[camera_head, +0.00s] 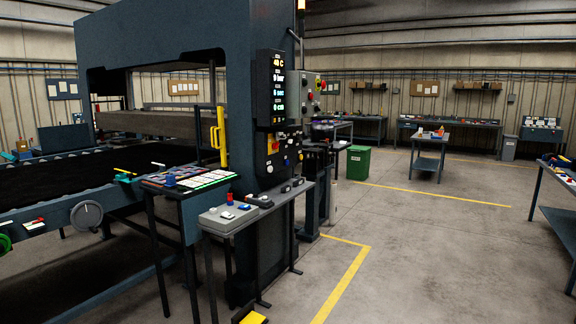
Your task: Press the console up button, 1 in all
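The press column (238,120) carries a dark display (279,85) with several lit readings. Below the display is a control panel (281,158) with small coloured buttons and knobs. A grey console box (212,222) stands on thin legs in front of the column, with light and coloured buttons and a red-and-blue piece (230,199) on its top. The button markings are too small to read, so I cannot tell which one is the up button. Neither of my grippers shows in this view.
A table with coloured cards (187,179) stands left of the console, beside the dark press bed (80,180). A green bin (358,162) stands behind the column. A yellow-topped object (252,318) is on the floor in front.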

